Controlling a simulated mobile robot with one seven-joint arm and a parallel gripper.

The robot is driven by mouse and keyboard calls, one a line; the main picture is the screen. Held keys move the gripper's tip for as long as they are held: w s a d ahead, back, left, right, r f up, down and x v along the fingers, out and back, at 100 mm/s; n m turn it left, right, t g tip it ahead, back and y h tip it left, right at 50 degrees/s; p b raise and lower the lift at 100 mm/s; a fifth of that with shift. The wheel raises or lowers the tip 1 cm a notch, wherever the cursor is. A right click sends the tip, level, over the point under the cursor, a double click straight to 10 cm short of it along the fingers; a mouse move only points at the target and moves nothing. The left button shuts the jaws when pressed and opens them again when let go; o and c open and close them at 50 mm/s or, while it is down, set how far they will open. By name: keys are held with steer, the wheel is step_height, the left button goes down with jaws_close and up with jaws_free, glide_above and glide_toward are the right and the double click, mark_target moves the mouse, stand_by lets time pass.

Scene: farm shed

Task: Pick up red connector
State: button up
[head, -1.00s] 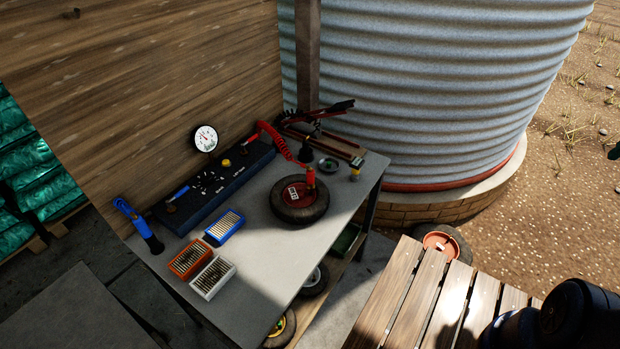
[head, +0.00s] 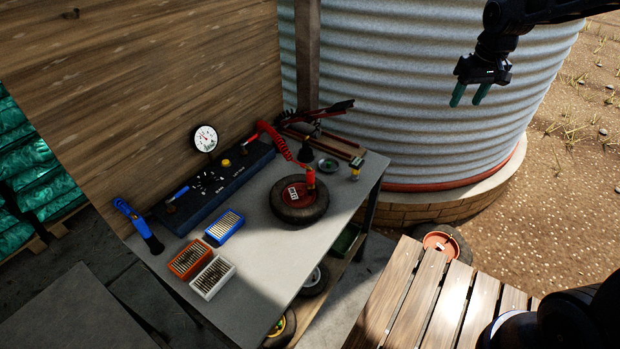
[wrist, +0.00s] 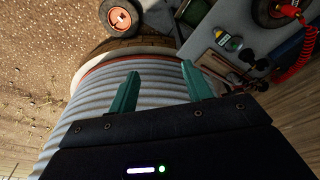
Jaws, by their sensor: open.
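The red connector (head: 310,177) stands upright at the wheel (head: 283,208) on the grey workbench (head: 262,262). A red coiled hose (head: 275,139) runs to it from the dark panel at the back. My gripper (head: 470,96) hangs at the upper right in front of the corrugated tank, well apart from the connector. Its green fingers (wrist: 160,92) are spread with nothing between them.
The corrugated tank (head: 400,90) stands behind and right of the bench. A slatted wooden table (head: 420,300) stands at the front right.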

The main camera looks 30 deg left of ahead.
steer(key=s+a+f+n+g, duration=0.1)
steer(key=s+a+f+n, duration=0.2)
steer(key=a, duration=0.6)
steer(key=s+a+f, duration=0.3)
steer(key=a+f, duration=0.2)
steer(key=a, duration=0.4)
steer(key=n+h, duration=0.1)
steer(key=n, duration=0.3)
glide_toward(310, 179)
steer(key=shift+w+a+f+g, duration=0.1)
steer(key=shift+w+a+g, duration=0.05)
steer(key=shift+w, duration=0.4)
steer(key=shift+w+a+f+g, duration=0.1)
steer(key=shift+w+a+g, duration=0.05)
steer(key=shift+w, duration=0.35)
steer(key=shift+s+a+f, duration=0.15)
steer(key=shift+s+f, duration=0.05)
steer(key=shift+f, duration=0.25)
step_height(310, 179, down, 10)
steer(key=shift+a+f, duration=0.1)
steer(key=shift+c, duration=0.2)
jaws_close()
